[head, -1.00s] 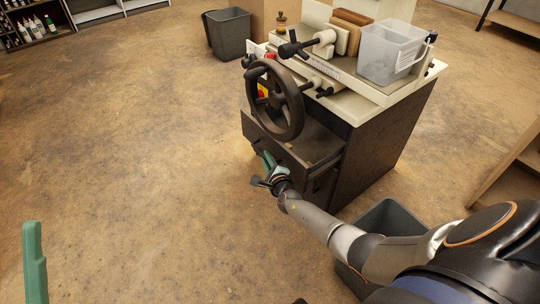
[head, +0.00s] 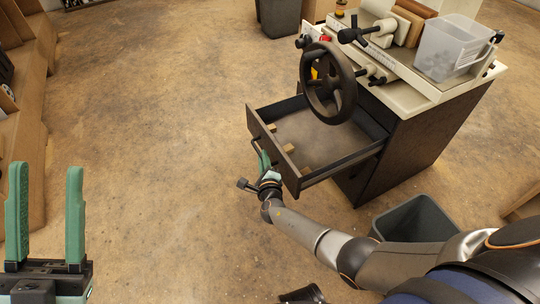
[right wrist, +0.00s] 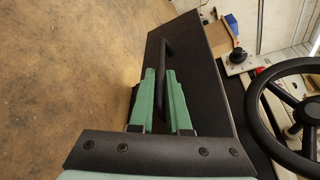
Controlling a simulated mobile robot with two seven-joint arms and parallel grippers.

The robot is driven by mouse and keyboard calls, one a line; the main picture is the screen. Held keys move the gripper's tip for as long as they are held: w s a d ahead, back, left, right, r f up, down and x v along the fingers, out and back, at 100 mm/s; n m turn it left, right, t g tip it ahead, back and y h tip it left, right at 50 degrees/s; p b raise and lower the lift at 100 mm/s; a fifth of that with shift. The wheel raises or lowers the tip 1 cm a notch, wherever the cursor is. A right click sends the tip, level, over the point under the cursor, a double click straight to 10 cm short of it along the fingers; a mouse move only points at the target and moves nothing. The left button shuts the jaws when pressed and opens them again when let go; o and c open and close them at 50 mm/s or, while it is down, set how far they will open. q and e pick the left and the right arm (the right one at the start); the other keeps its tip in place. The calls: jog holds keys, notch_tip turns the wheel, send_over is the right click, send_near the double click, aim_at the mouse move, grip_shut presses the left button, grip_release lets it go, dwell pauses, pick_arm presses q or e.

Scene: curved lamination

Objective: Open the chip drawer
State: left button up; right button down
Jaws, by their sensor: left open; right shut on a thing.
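The chip drawer (head: 274,152) stands pulled well out of the dark cabinet under the machine in the head view. Its dark front panel also fills the middle of the right wrist view (right wrist: 203,75). My right gripper (right wrist: 161,73) is shut on the dark bar handle (right wrist: 164,50) of the drawer front. In the head view my right gripper (head: 264,163) is at the outer face of the drawer, and its fingers partly hide the handle. My left gripper (head: 46,168) is open and empty at the lower left, far from the drawer.
A black handwheel (head: 328,83) stands above the drawer. A clear bin (head: 449,50) sits on the machine top. Small wood pieces (head: 289,149) lie in the drawer. A grey bin (head: 417,221) stands beside the cabinet under my right arm. The floor left of the drawer is clear.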

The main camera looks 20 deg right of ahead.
jog(key=shift+s+a, duration=0.1)
jog(key=shift+a, duration=0.05)
jog(key=c, duration=1.2)
grip_release()
jog(key=shift+o, duration=0.2)
pick_arm(q)
notch_tip(320, 180, up, 5)
jog(key=p, duration=0.5)
jog(key=w+a+f+n+g+y+p, duration=0.1)
jog(key=w+f+n+g+y, duration=0.1)
jog(key=f, duration=0.7)
jog(key=w+a+f+n+g+y+p, duration=0.1)
jog(key=w+f+n+g+y+p, duration=0.1)
jog(key=w+f+n+y, duration=0.3)
notch_tip(320, 180, down, 5)
jog(key=y, duration=0.2)
jog(key=shift+r+g+y, duration=0.15)
jog(key=shift+g+y, duration=0.15)
jog(key=shift+g, duration=0.1)
pick_arm(e)
jog(key=v, duration=1.2)
jog(key=shift+s, duration=0.2)
jog(key=shift+a, duration=0.1)
